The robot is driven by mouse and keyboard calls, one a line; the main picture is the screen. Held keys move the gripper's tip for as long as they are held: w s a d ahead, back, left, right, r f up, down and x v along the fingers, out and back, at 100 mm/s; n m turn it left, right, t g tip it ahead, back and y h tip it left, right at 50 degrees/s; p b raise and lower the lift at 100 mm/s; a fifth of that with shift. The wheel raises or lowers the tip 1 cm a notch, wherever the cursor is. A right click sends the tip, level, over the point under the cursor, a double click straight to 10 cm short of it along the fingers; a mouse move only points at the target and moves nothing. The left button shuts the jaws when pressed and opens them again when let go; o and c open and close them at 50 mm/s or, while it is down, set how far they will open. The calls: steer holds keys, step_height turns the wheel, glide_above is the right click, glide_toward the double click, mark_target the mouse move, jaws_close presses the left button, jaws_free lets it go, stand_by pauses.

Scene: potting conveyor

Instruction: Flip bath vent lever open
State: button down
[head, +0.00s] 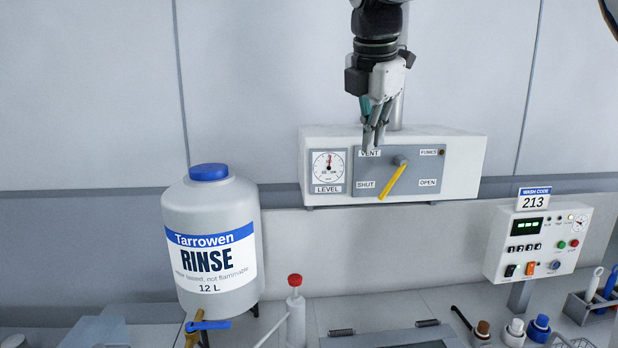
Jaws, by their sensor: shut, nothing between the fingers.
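The vent lever (392,181) is a yellow bar on a grey hub, on the grey plate (418,165) of a white wall box. Its free end points down and to the left, toward the SHUT label (366,185). The OPEN label (428,182) is at the plate's lower right. My gripper (375,148) points down in front of the plate's upper left, by the VENT label. Its fingers are shut and hold nothing. In the picture they are above and left of the lever's hub, apart from the lever; the depth gap cannot be told.
A round LEVEL gauge (328,166) is left of the plate. A large rinse jug (211,240) stands at the left. A keypad panel (537,243) is at the right. A red-capped bottle (296,310) and a grey lid (390,338) are below the box.

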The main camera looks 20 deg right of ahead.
steer(key=shift+f, duration=0.1)
glide_toward(381, 198)
steer(key=a+f, duration=0.3)
steer(key=shift+w+d+f+p, duration=0.35)
steer(key=shift+w+d+f, duration=0.15)
steer(key=shift+d, duration=0.3)
steer(key=shift+w+d+f+p, duration=0.35)
steer(key=shift+w+d, duration=0.3)
steer(key=shift+d, duration=0.15)
steer(key=shift+d+f+h, duration=0.2)
steer(key=shift+f+h, duration=0.2)
steer(key=shift+h, duration=0.3)
steer(key=s+d+f+n+g+h+p, duration=0.1)
steer(key=d+f+n+h+p, duration=0.1)
steer(key=d+h, duration=0.3)
steer(key=f+h, duration=0.1)
steer(key=h, duration=0.3)
steer(key=shift+n+p, duration=0.3)
steer(key=shift+p, duration=0.1)
